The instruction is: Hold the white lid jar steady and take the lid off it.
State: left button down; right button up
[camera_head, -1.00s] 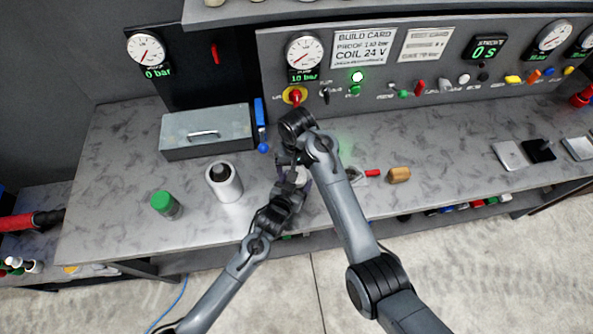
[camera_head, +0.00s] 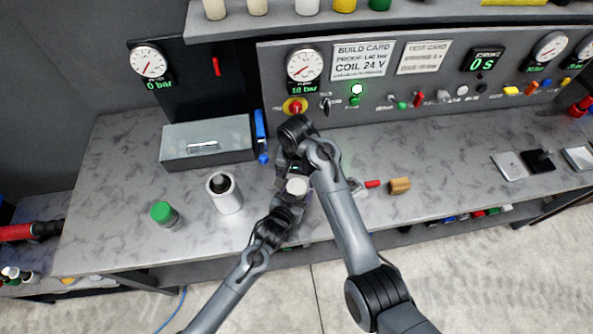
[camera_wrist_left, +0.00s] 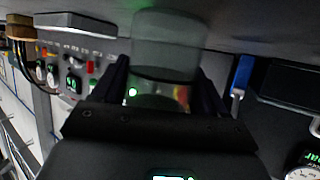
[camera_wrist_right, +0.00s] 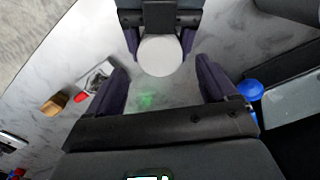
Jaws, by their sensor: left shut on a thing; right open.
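The white lid jar shows its white lid (camera_head: 297,187) in the head view, over the bench just right of the light cylinder. My left gripper (camera_head: 292,197) is shut on the jar's body. In the left wrist view the clear greyish jar body (camera_wrist_left: 168,50) sits between the two dark fingers. My right gripper (camera_head: 291,168) is open and empty, close to the lid on its far side. In the right wrist view the round white lid (camera_wrist_right: 160,56) lies ahead of the spread fingers, apart from them. The lid appears to be on the jar; the joint between them is hidden.
A green-lidded jar (camera_head: 164,214) and a white cylinder with a dark top (camera_head: 224,194) stand left. A grey box (camera_head: 207,147) and a blue item (camera_head: 261,135) are behind. A brown block (camera_head: 399,186) lies right. The control panel (camera_head: 430,85) bounds the back.

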aim_at(296, 186)
jog(key=shift+f, duration=2.15)
jog(key=c, duration=1.1)
jog(key=n, duration=0.3)
jog(key=o, duration=1.2)
jog(key=shift+c, duration=0.2)
jog(key=shift+r, duration=0.15)
